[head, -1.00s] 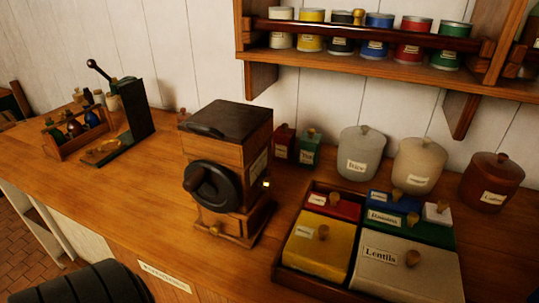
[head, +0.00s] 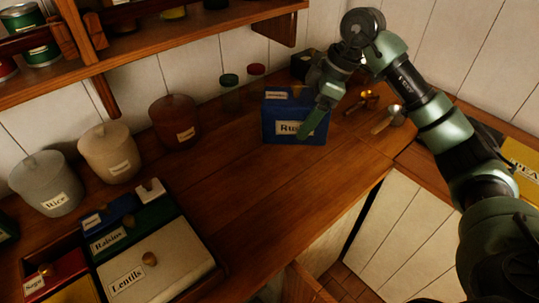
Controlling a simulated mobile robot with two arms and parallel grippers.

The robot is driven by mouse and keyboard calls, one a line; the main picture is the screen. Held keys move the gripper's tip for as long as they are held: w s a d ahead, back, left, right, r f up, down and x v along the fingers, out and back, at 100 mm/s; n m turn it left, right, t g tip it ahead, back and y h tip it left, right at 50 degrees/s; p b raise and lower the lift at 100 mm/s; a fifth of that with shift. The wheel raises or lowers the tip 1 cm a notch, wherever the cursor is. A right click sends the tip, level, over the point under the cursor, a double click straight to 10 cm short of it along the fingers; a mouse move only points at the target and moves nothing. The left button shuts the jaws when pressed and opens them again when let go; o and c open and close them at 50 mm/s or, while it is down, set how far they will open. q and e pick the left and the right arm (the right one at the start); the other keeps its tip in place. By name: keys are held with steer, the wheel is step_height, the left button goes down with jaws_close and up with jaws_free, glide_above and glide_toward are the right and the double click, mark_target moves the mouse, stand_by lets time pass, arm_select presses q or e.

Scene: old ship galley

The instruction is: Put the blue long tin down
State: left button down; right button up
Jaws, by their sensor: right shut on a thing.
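The blue long tin (head: 273,112), with a white label partly reading "Rus", is at the back of the wooden counter, near the wall corner. It looks upright, with its base at or very close to the counter top; I cannot tell whether it touches. My right gripper (head: 316,118) reaches down from above and is shut on the tin, one green finger covering the right part of its front and label. My left gripper is not in view.
Two small jars with green and red lids (head: 230,92) stand left of the tin. A brown canister (head: 174,122) stands farther left. Brass and metal scoops (head: 388,118) lie to the right. A tray of labelled boxes (head: 218,270) is at front left. The counter in front is clear.

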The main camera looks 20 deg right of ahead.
mark_target(323, 133)
step_height(323, 133, down, 16)
steer(key=p, duration=0.2)
steer(key=shift+p, duration=0.4)
steer(key=o, duration=2)
steer(key=shift+f, duration=0.1)
steer(key=shift+o, duration=0.2)
steer(key=b+v, duration=0.2)
steer(key=v, duration=1)
